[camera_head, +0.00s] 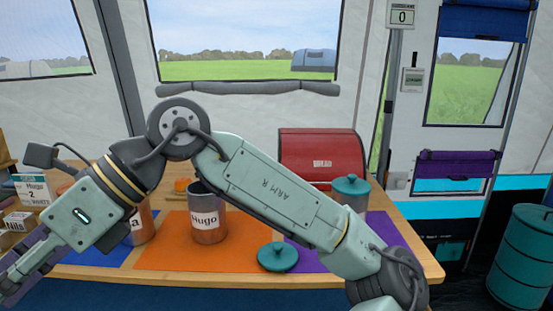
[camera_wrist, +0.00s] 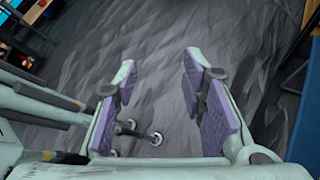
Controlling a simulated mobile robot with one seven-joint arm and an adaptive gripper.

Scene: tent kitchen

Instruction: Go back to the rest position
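My gripper (camera_wrist: 158,70) is open and empty in the wrist view, its two purple-padded fingers apart above the grey floor. In the head view my gripper (camera_head: 18,272) is at the lower left, off the table's left front side, partly cut by the picture edge. My arm is bent and crosses in front of the table. No object is between the fingers.
Boxes (camera_head: 32,190) stand left. A teal barrel (camera_head: 525,260) stands right.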

